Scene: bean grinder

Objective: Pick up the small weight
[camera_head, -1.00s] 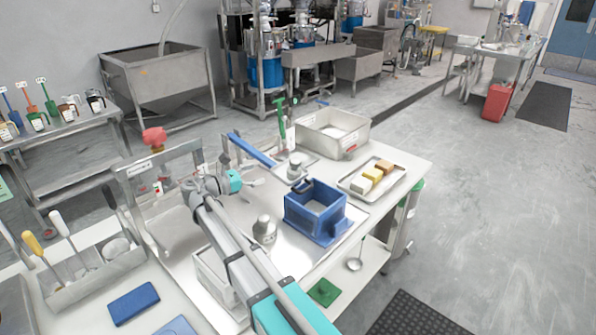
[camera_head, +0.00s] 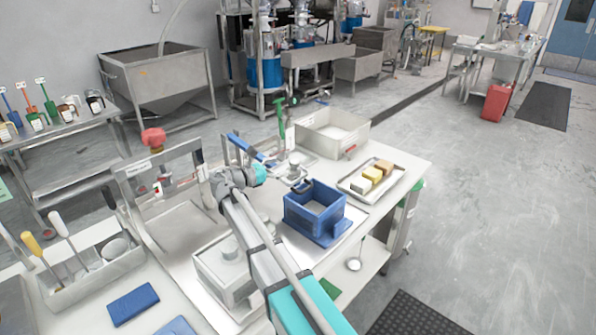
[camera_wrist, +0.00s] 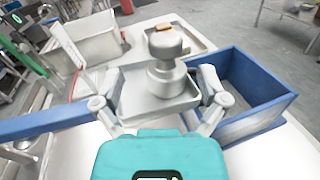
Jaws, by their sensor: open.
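A grey metal weight with a round knob (camera_wrist: 166,68) stands upright on a small square metal tray (camera_wrist: 135,100), in the wrist view. It also shows in the head view (camera_head: 295,160), beyond my gripper. I cannot tell its size against other weights. My gripper (camera_wrist: 160,88) is open and empty, with one finger on each side of the weight in the wrist picture. The weight appears ahead of the fingertips, with no visible contact. In the head view, my gripper (camera_head: 272,172) is left of the weight, its fingers hard to make out.
A blue open box (camera_head: 290,212) stands close on the right. A blue bar (camera_wrist: 45,123) lies to the left in the wrist view. A grey bin (camera_head: 345,148) and a tray with several blocks (camera_head: 398,185) stand behind and right. A white box (camera_head: 212,265) is beside my arm.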

